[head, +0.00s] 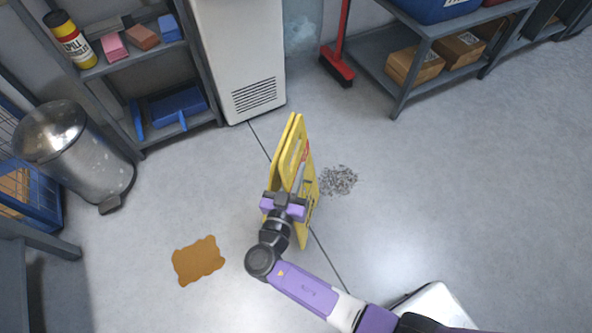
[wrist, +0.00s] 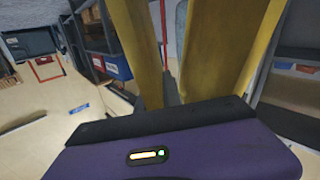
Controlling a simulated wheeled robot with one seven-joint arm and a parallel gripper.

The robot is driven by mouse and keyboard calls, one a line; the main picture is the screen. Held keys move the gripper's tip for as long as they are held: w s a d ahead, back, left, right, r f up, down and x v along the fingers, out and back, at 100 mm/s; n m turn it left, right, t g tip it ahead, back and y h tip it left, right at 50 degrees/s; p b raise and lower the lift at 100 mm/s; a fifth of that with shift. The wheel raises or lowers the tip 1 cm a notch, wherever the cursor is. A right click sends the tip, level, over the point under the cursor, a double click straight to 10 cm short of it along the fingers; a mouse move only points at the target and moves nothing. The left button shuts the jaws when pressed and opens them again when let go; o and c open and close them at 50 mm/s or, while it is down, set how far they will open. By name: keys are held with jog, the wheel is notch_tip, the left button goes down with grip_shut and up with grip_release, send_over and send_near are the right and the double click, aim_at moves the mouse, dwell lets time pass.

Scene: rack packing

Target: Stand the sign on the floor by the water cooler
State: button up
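The sign is a yellow folding A-frame (head: 275,172) in the middle of the head view, in front of the white water cooler (head: 238,55). Its two panels are close together, with a narrow gap between them. My gripper (head: 286,200) is at the sign's near side, overlapping its panels. In the wrist view the yellow panels (wrist: 210,50) rise right beyond the gripper's dark front edge. The fingers are hidden, so I cannot tell whether they close on the sign. I cannot tell whether its lower edge touches the floor.
A brown spill (head: 198,261) lies left of my gripper and a grey speckled patch (head: 339,180) right of the sign. A metal bin (head: 88,155) and shelf (head: 180,125) stand left. A red broom (head: 338,62) and a rack with boxes (head: 415,65) are behind.

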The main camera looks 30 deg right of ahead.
jog(key=o, duration=0.4)
jog(key=shift+c, duration=0.2)
